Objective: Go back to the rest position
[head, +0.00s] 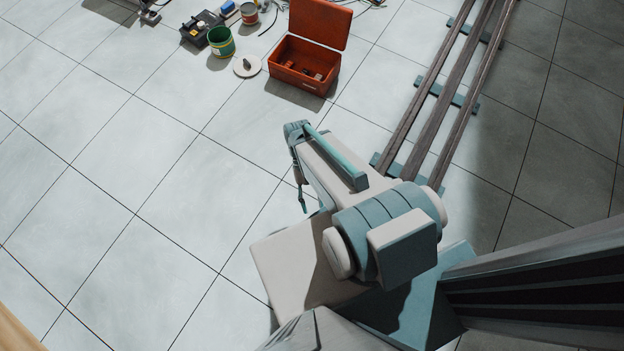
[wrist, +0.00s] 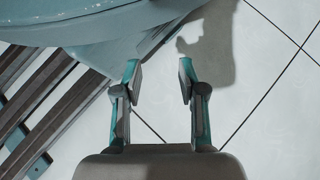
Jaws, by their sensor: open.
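My gripper (wrist: 159,80) shows in the wrist view with its two teal-tipped fingers apart and nothing between them. Behind the fingers are pale floor and a teal part of my own body at the top. In the head view my arm is folded in close to my base, and my gripper (head: 303,190) hangs at its left side, above the floor tiles. The fingers are small there and partly hidden by the arm.
An open red toolbox (head: 304,66) stands on the floor at the top, beside a white lid (head: 247,66) and a green pot (head: 221,42). A black device (head: 203,29) is left of them. Rails (head: 445,90) run at the right. The floor at left is clear.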

